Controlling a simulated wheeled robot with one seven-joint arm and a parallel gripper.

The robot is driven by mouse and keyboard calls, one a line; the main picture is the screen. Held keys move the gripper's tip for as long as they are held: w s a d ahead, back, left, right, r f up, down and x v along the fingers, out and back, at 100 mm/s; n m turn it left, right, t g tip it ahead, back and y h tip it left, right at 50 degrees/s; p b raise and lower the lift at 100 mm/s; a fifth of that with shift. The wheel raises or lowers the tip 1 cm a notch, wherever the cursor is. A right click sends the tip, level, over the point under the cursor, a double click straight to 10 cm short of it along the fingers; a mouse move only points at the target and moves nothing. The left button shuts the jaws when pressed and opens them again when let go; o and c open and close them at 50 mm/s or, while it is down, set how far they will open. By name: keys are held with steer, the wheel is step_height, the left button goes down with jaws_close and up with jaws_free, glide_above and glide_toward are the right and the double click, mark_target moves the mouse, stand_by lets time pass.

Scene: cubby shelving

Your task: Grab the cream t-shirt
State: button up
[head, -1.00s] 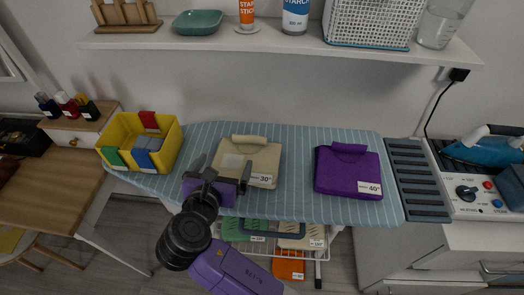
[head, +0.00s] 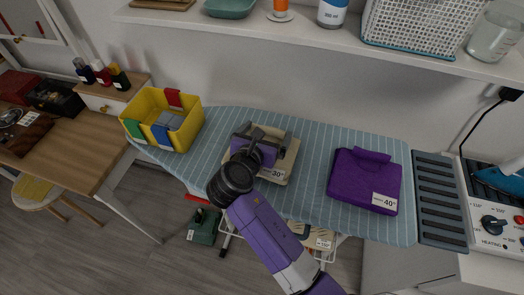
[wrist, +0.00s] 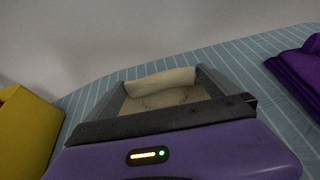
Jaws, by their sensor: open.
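The cream t-shirt (head: 288,160) lies folded on the striped ironing board (head: 310,197), with a 30° label at its front. My gripper (head: 263,136) is over the shirt and hides much of it in the head view. In the wrist view, the shirt's rolled collar (wrist: 160,84) shows between my gripper's two grey fingers (wrist: 160,92). The gripper is open, with one finger on each side of the collar. I cannot tell whether the fingers touch the cloth.
A folded purple garment (head: 364,181) with a 40° label lies to the right. A yellow bin (head: 186,130) with coloured dividers stands at the board's left end. A shelf (head: 330,38) with containers runs above. A control panel (head: 490,215) and iron are at far right.

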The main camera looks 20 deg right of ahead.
steer(key=shift+c, duration=0.2)
steer(key=c, duration=1.2)
steer(key=shift+r, duration=0.1)
